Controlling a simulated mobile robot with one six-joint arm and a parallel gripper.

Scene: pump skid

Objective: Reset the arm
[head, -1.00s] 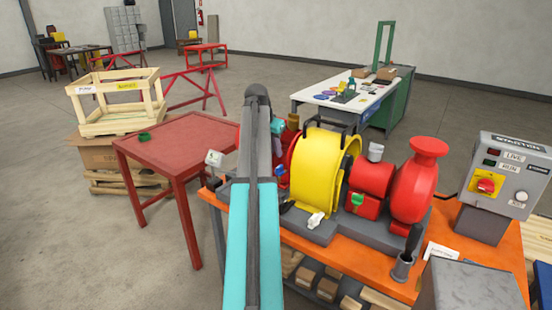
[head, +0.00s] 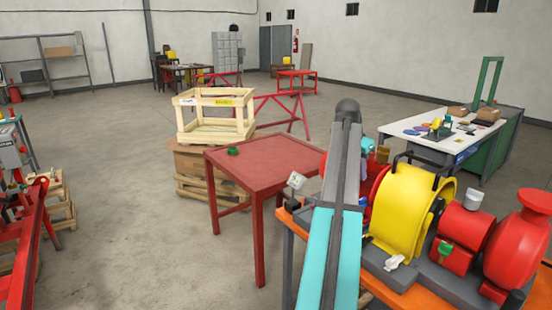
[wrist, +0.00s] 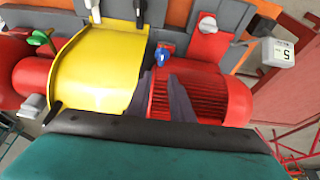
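My arm (head: 333,240), with teal and grey links, reaches forward over the left end of the pump skid in the head view. My gripper (wrist: 161,77) shows in the wrist view as two grey fingers with a gap between them, nothing held. The fingers are above the ribbed red motor (wrist: 200,98), beside the yellow guard (wrist: 100,70); contact cannot be told. A small blue piece (wrist: 161,55) shows just past the fingertips.
A red table (head: 262,155) with a green item (head: 233,151) stands left of the skid. A wooden crate (head: 215,117) is behind it. A red pump (head: 520,240) is at right. A white-topped bench (head: 410,127) stands at back right. Open floor lies at left (head: 120,200).

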